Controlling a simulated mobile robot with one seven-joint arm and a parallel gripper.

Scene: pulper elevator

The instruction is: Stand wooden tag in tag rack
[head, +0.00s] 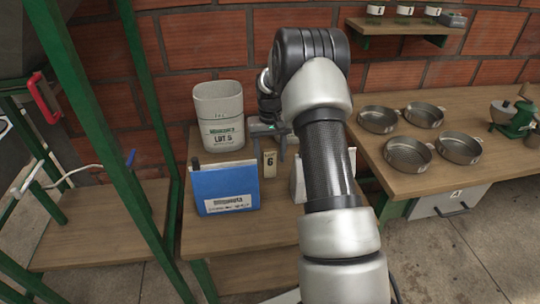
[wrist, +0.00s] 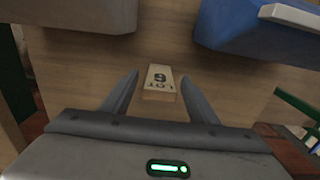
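The wooden tag (head: 269,164), a small pale block marked "LOT 6", is on the wooden table behind the blue box's right side. In the wrist view the tag (wrist: 160,78) shows upside down, between and slightly beyond the fingertips. My gripper (head: 267,150) is open above the tag, one finger to each side, with visible gaps; it also shows in the wrist view (wrist: 160,76). A pale object (head: 297,180) beside my arm is mostly hidden by it; I cannot tell whether it is the tag rack.
A blue box (head: 225,188) and a grey bin (head: 219,120) stand left of the tag. Several round metal pans (head: 408,154) lie on the right-hand bench. Green metal posts (head: 100,150) rise at the left. A small wall shelf (head: 405,28) holds jars.

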